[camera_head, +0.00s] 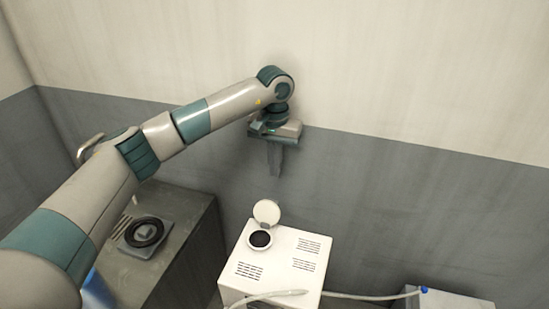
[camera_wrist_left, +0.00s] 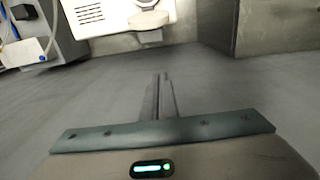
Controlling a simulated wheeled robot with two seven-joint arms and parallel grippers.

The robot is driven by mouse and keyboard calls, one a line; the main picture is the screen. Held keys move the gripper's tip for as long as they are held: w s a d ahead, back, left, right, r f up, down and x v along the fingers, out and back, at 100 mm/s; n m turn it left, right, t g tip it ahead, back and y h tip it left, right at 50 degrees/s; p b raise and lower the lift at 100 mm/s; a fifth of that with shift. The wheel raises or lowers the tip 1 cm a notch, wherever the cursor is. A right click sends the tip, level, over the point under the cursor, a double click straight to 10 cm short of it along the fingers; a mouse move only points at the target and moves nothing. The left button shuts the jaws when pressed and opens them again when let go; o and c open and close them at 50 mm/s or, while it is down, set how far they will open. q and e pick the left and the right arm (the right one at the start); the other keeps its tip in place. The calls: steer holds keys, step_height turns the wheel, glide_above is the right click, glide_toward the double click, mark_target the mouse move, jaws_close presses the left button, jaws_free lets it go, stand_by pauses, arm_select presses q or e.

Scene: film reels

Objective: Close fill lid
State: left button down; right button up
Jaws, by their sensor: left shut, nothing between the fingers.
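The round white fill lid (camera_head: 267,212) stands raised behind a dark round fill opening (camera_head: 260,239) on top of a white box-shaped machine (camera_head: 290,262). My left gripper (camera_head: 274,172) hangs above and behind the lid, apart from it, fingers pointing down. Its fingers are shut with nothing between them. In the left wrist view the gripper (camera_wrist_left: 160,78) shows at the middle, with the lid (camera_wrist_left: 149,22) beyond its fingertips. The wrist view also shows part of the white machine (camera_wrist_left: 90,12). My right gripper is in neither view.
A grey cabinet (camera_head: 195,235) with a black ring (camera_head: 144,232) on a plate stands left of the machine. A pale hose (camera_head: 370,296) runs rightward to a blue fitting by a low grey box (camera_head: 450,298). The wall is close behind the machine.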

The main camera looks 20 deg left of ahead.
mark_target(269, 210)
arm_select(q)
steer(key=s+f+p, duration=0.3)
steer(key=f+p, duration=0.2)
steer(key=shift+s+f+p, duration=0.15)
steer(key=shift+s+p, duration=0.15)
steer(key=shift+a, duration=0.1)
stand_by(0.5)
